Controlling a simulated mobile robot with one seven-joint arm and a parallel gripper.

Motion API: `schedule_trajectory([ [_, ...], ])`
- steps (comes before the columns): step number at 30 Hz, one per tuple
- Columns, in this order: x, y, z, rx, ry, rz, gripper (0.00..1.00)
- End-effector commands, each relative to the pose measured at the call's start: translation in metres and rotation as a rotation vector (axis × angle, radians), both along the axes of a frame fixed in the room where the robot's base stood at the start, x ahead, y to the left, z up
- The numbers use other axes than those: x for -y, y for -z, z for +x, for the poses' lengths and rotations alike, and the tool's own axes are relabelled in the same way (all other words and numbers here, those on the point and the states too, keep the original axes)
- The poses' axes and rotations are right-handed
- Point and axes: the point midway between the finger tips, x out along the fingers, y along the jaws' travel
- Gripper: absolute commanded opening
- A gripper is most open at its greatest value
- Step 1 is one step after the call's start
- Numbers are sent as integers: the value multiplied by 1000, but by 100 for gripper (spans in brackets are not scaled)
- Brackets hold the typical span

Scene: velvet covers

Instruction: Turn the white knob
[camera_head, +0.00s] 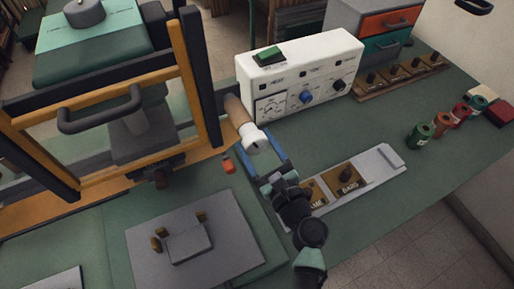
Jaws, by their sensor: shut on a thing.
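The white knob (256,143) sits at the near right end of a brown roller (237,112) on a framed machine. My gripper (258,146) comes in from the lower right, with its two blue fingers on either side of the white knob. It is shut on the knob. The fingers and the end of my arm hide part of the area just in front of the knob.
A white control box (300,75) stands close behind the roller. The machine's black and yellow frame (187,70) rises at left. A grey tray (375,168) with labelled blocks lies right of my arm. Several spools (419,135) stand at right. Green table between is clear.

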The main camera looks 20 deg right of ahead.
Motion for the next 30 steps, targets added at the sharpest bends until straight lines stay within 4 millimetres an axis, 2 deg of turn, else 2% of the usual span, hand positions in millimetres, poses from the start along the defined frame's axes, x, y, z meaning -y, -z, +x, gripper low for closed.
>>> schedule_trajectory([
  [30,-1,5,0,35,1,-968,18],
])
